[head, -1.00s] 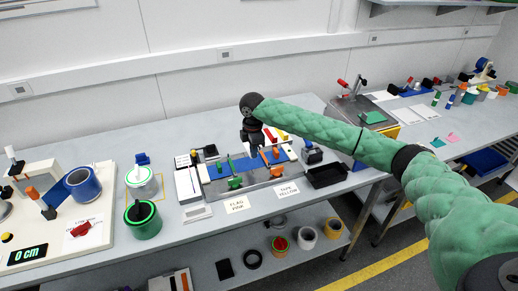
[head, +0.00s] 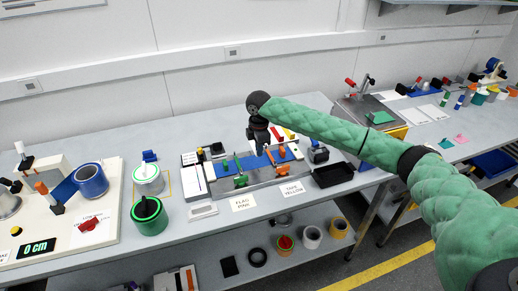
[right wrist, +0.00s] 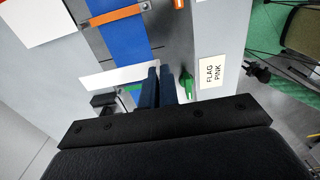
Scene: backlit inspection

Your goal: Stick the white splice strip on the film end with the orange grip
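The splicing block (head: 258,178) stands on the bench with blue film (head: 250,163) across it. In the right wrist view, the orange grip (right wrist: 114,16) lies over the blue film (right wrist: 122,38). My right gripper (right wrist: 158,70) hangs above the film with its fingers close together. The white splice strip (right wrist: 112,77) reaches out left from the fingertips, above the film, and partly hides the green grip (right wrist: 132,87). My left gripper is not in view.
A black tray (head: 333,174) stands right of the block. Labels (head: 243,203) lie along the front edge. Free bench lies behind the block.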

